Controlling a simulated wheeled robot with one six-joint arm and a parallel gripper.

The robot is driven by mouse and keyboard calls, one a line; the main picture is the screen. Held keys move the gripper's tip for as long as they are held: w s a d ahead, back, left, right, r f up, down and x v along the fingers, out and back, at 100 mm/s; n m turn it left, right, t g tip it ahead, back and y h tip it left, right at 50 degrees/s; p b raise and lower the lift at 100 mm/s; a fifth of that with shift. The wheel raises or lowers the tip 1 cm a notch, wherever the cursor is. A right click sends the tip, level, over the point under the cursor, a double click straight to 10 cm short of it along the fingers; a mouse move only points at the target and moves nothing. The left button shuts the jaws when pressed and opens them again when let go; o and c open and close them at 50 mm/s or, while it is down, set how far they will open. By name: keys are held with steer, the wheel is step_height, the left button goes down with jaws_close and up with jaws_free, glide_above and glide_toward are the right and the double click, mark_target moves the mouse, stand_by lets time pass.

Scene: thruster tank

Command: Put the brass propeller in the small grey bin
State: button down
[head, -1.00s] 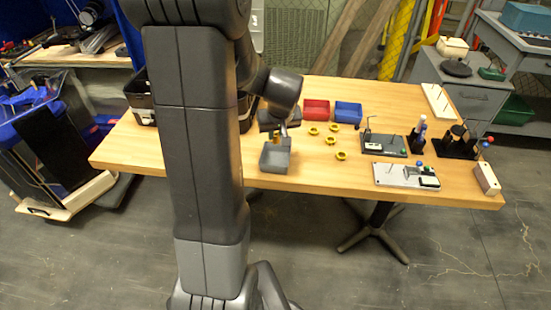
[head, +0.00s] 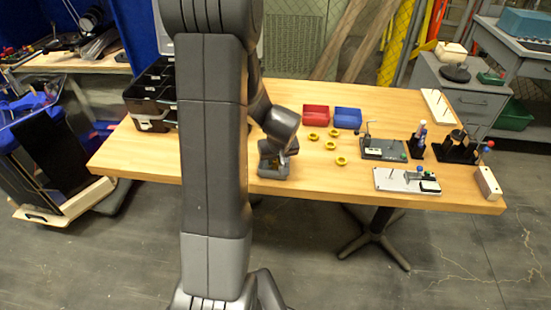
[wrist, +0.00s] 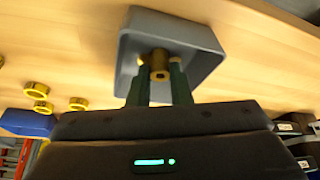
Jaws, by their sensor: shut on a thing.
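The brass propeller (wrist: 158,64) shows in the wrist view as a small brass piece with a hub, held between the green fingers of my gripper (wrist: 156,68). My gripper is shut on it. The small grey bin (wrist: 206,36) lies around and beneath the fingertips, and the propeller is over or inside its opening. I cannot tell whether it touches the floor of the bin. In the head view the grey bin (head: 273,173) stands near the table's front edge, with my gripper (head: 272,157) at its opening, partly hidden by my arm.
Several yellow rings (head: 341,160) lie to the right of the bin. A red bin (head: 316,115) and a blue bin (head: 347,118) stand behind them. Fixtures with pegs (head: 407,180) fill the right side. A black organizer (head: 152,105) stands at the left.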

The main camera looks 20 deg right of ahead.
steer(key=c, duration=1.3)
jaws_free()
steer(key=shift+s+r+p, duration=0.1)
steer(key=shift+r+p, duration=0.25)
steer(key=shift+r, duration=0.1)
steer(key=v, duration=1.1)
steer(key=shift+a+r, duration=0.1)
steer(key=shift+r, duration=0.05)
